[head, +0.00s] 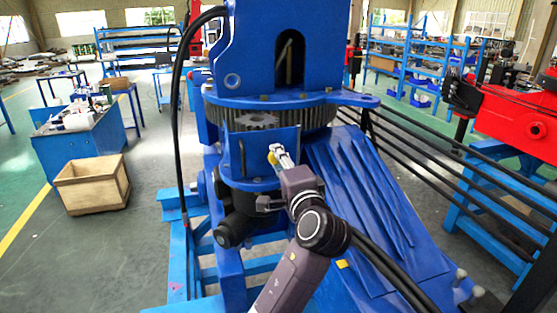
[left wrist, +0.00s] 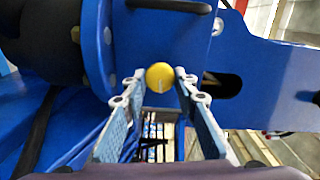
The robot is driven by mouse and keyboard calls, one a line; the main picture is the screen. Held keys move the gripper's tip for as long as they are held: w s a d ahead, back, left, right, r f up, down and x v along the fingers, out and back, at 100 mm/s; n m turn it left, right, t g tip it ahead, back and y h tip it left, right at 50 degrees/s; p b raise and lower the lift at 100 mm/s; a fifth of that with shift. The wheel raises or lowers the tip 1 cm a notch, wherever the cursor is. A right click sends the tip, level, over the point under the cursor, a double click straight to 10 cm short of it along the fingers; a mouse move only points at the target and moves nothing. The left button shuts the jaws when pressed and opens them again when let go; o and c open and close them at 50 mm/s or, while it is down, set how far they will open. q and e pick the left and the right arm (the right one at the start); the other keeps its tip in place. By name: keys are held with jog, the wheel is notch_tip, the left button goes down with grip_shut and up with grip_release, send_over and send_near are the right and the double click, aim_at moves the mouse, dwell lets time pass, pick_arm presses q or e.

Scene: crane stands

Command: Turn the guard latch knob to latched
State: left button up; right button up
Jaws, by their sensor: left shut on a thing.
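The guard latch knob (left wrist: 160,76) is a small yellow round knob with a short pale line near its lower edge. In the left wrist view it sits between the two fingertips of my left gripper (left wrist: 160,80). In the head view the knob (head: 272,157) shows as a bit of yellow at the fingertips, on the blue guard plate (head: 258,143) below the gear ring. My left gripper (head: 279,155) is shut on the knob there, and its fingers partly hide it. My right gripper is not in view.
A toothed gear ring (head: 257,121) is just above the guard plate. A black hose (head: 177,110) hangs at the left of the blue crane stand. Dark rails (head: 440,150) run along the right. A wooden crate (head: 92,184) stands on the floor at left.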

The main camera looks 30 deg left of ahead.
pick_arm(q)
jog(key=shift+m, duration=0.7)
jog(key=o, duration=1.2)
jog(key=shift+c, duration=0.2)
jog(key=shift+d, duration=0.1)
jog(key=v, duration=1.1)
jog(key=shift+s+d, duration=0.3)
jog(key=shift+f, duration=0.15)
